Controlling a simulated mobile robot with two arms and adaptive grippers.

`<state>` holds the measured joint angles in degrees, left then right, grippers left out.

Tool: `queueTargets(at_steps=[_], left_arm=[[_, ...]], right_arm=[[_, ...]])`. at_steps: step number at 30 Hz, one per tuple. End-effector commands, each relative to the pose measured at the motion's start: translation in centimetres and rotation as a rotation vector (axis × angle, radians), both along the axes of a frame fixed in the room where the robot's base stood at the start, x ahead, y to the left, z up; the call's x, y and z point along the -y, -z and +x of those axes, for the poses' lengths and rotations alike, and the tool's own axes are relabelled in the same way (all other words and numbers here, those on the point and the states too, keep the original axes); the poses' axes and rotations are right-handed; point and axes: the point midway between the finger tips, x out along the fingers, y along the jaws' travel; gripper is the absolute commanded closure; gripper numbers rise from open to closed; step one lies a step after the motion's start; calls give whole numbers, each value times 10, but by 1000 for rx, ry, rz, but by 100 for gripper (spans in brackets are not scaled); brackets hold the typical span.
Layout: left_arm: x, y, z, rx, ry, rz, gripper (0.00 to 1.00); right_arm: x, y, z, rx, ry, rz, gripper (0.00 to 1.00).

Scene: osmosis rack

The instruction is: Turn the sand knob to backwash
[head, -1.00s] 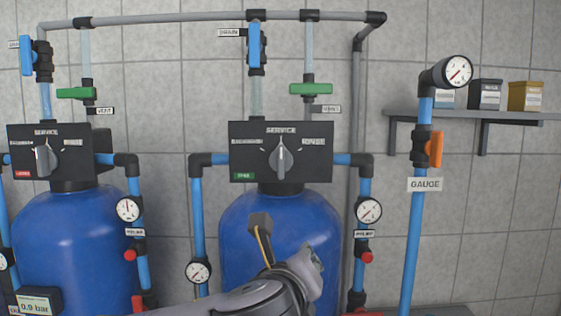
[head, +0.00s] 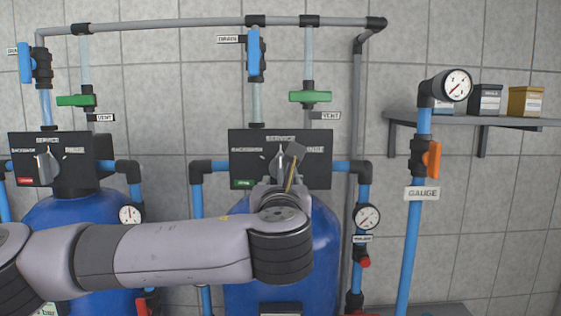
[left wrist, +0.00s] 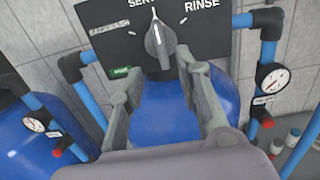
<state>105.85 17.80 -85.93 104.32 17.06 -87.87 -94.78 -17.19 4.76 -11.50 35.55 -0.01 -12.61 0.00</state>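The right-hand control panel (head: 241,166) is black, with a grey knob partly hidden by my left arm in the head view. In the left wrist view this knob (left wrist: 158,40) points up toward SERVICE, with BACKWASH at its left and RINSE at its right. A green tag (left wrist: 120,71) sits low on this panel; its word is too small to read. My left gripper (left wrist: 157,68) is open, its fingers apart, just below and in front of the knob and holding nothing. In the head view my left gripper (head: 272,186) is mostly hidden by its own wrist. My right gripper is not in view.
A similar panel (head: 20,146) with a red tag and a knob stands at left. Blue tanks (head: 325,255) are below the panels. Blue pipes (head: 197,200) and gauges (head: 367,217) flank them. A gauge post (head: 413,245) and a shelf (head: 420,119) are at right.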

Motion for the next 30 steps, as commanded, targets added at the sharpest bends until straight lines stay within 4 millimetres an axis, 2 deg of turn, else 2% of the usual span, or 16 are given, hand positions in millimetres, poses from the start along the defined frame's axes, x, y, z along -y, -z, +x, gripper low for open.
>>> queueTargets(at_steps=[1, 6, 12, 18, 25, 30], left_arm=[[0, -5, 12, -3, -4, 0, 68], [0, -4, 47, -3, -2, 0, 68], [1, -2, 75, -2, -1, 0, 68], [0, 0, 86, -1, 0, -1, 68], [1, 1, 86, 0, 1, -1, 68], [1, 1, 86, 0, 1, -1, 79]], right_arm=[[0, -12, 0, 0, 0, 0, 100], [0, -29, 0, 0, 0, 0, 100], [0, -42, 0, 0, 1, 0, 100], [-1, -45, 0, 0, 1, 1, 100], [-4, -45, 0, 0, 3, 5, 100], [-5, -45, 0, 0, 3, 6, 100]])
